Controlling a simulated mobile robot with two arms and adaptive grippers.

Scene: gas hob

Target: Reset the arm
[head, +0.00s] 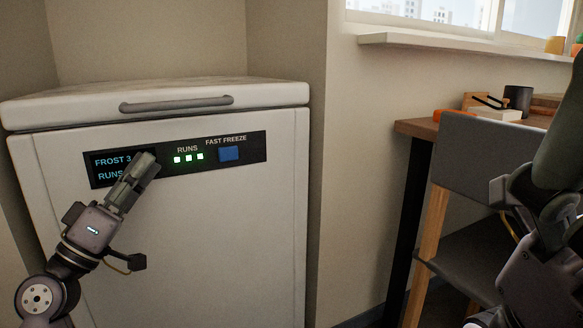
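My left arm comes in from the lower left. Its gripper (143,168) points up and to the right in front of the control panel (258,146) of a white chest freezer (215,240). Its fingers look closed together, with nothing seen between them. They cover part of the panel's blue text; whether they touch the panel I cannot tell. My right arm stands at the right edge, with its gripper (562,135) pointing up, dark and partly cut off by the frame. Its opening cannot be made out.
A grey chair (470,160) and a wooden table (418,128) with a dark mug (518,99) stand at the right.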

